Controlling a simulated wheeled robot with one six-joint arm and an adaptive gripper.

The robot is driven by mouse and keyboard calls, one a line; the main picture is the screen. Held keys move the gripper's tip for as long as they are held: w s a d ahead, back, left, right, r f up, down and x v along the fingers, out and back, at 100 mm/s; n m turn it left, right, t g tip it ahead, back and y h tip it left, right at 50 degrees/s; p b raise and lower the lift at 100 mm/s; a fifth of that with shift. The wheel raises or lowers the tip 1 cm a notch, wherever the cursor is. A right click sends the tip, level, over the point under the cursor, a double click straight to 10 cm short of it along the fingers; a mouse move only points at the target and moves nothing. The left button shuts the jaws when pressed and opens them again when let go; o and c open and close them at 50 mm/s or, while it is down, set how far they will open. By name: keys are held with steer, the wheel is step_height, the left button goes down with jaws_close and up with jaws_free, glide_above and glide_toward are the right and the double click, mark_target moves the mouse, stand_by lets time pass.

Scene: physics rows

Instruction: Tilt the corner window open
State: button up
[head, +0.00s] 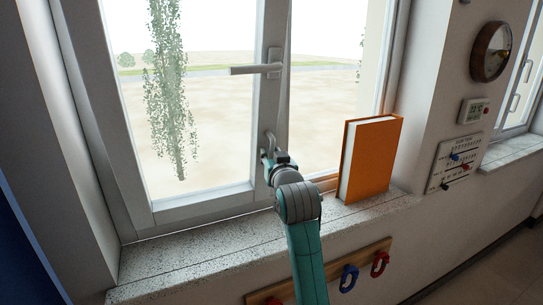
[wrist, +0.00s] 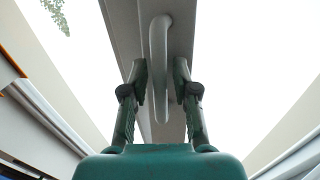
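The large window's frame (head: 200,203) fills the left of the head view. My gripper (head: 268,150) is lower on this post, below that lever. My arm hides part of it from the head. In the wrist view, a pale curved handle (wrist: 158,60) lies between the two dark green fingers of my gripper (wrist: 160,80). The fingers are apart, with narrow gaps beside the handle.
An orange book (head: 372,158) stands upright on the speckled sill (head: 190,255), right of my gripper. A wooden rail (head: 335,270) with red and blue hooks is below. A clock (head: 491,51) and a second window (head: 522,90) are at right.

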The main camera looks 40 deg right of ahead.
jaws_close()
steer(key=shift+w, duration=0.1)
steer(key=shift+w+d, duration=0.1)
steer(key=shift+w, duration=0.05)
steer(key=shift+o, duration=2.1)
jaws_free()
steer(key=shift+r, duration=0.1)
steer(key=v, duration=1.2)
steer(key=shift+r, duration=0.1)
